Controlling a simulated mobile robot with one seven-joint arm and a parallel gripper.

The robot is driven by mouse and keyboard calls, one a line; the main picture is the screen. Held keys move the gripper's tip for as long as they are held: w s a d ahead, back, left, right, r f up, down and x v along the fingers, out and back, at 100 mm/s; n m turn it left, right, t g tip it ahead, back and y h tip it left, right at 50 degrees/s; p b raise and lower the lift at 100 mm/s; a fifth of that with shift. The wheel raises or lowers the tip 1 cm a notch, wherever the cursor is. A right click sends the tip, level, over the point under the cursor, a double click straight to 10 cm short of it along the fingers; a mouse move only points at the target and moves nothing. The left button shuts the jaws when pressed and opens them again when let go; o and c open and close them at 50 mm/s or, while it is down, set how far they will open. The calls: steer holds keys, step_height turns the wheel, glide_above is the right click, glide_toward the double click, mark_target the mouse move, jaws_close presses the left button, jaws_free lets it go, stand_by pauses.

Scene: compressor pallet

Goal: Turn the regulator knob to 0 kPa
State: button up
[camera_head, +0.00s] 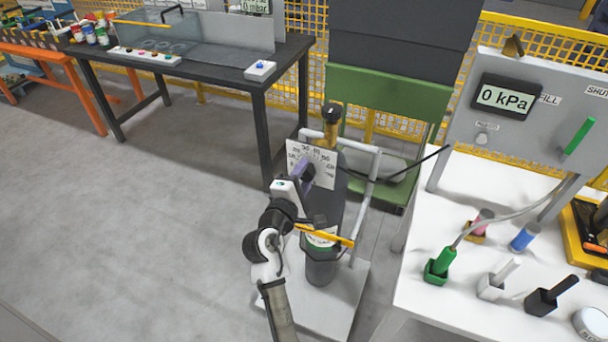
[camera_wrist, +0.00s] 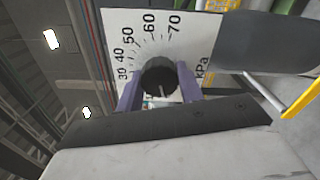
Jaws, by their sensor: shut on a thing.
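The black regulator knob (camera_wrist: 160,76) sits in the middle of a white dial plate (camera_wrist: 118,22) marked in kPa; 30, 40, 50, 60 and 70 are readable. A pale pointer line shows on the knob's lower part in the wrist view. The lower numbers are hidden by my gripper. In the head view the dial plate (camera_head: 325,181) stands in front of a dark gas cylinder (camera_head: 325,215). My gripper (camera_wrist: 160,90) has a purple finger on each side of the knob and is shut on it. It also shows in the head view (camera_head: 304,174), covering part of the dial.
The cylinder stands on a pallet (camera_head: 340,300) with a grey tube frame (camera_head: 374,180) and a yellow strap (camera_head: 325,235). A white bench (camera_head: 420,265) with a panel whose display (camera_head: 504,99) reads 0 kPa stands right. A black table (camera_head: 200,75) is behind left.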

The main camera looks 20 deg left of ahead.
steer(key=o, duration=1)
steer(key=shift+s, duration=0.15)
steer(key=s+b, duration=0.4)
steer(key=s, duration=0.9)
steer(key=shift+s+a+b, duration=0.25)
steer(key=shift+s+b, duration=0.05)
steer(key=shift+b, duration=0.05)
